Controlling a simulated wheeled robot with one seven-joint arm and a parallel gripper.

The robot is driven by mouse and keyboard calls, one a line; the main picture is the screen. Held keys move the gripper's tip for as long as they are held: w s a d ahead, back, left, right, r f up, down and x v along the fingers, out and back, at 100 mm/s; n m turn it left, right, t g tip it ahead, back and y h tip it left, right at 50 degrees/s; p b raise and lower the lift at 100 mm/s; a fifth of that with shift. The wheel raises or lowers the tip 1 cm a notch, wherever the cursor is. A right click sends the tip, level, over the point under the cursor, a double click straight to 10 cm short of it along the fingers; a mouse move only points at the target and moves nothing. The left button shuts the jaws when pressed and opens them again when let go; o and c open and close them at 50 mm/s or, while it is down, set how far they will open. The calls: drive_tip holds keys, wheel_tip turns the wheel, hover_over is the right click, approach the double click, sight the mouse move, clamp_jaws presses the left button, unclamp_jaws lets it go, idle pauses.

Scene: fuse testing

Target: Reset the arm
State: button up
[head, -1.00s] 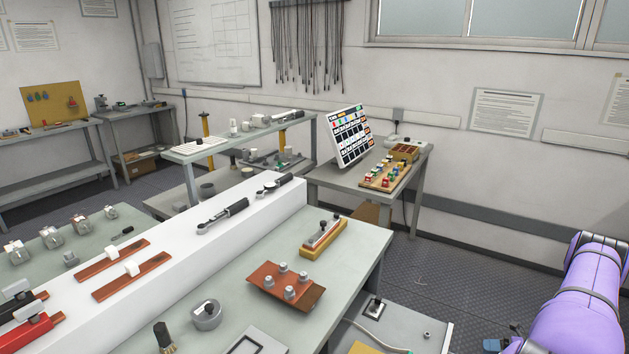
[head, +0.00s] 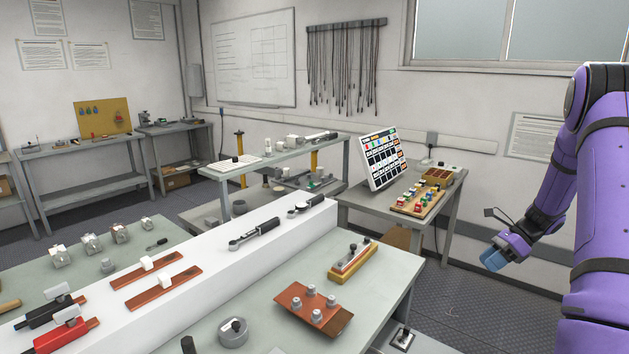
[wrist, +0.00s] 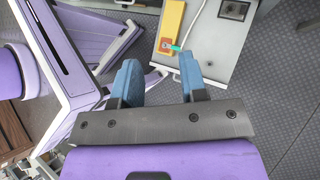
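My gripper (head: 496,256) hangs at the right of the head view, at the end of my bent purple arm, over the floor and apart from the benches. In the wrist view my gripper (wrist: 158,80) shows two blue fingers spread well apart with nothing between them. Beyond the fingers, lower down, is a grey panel (wrist: 225,45) with a yellow block (wrist: 172,22) and a small green-tipped item near it.
A workbench (head: 385,262) with a copper plate (head: 312,308) and a yellow-based block (head: 352,262) stands left of my gripper. A side table (head: 452,200) holds a tilted display (head: 381,157) and a coloured board. Open floor (head: 480,292) lies below the gripper.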

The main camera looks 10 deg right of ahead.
drive_tip(key=s+a+r+n+g+h, duration=0.1)
drive_tip(key=s+a+r+n+h, duration=0.2)
drive_tip(key=a+r+n, duration=0.55)
drive_tip(key=s+a+r+n+h, duration=0.2)
drive_tip(key=s+a+r+n, duration=0.15)
drive_tip(key=a+r, duration=1)
drive_tip(key=s+a+r+n+t+h, duration=0.2)
drive_tip(key=s+a+n, duration=0.3)
drive_tip(key=s, duration=0.4)
drive_tip(key=s+a+r+n+t+h, duration=0.1)
drive_tip(key=s+a+r+n, duration=0.3)
drive_tip(key=s+n, duration=0.4)
drive_tip(key=shift+s+a+r+t+h, duration=0.3)
drive_tip(key=shift+s+a+t+h, duration=0.15)
drive_tip(key=shift+a+t, duration=0.25)
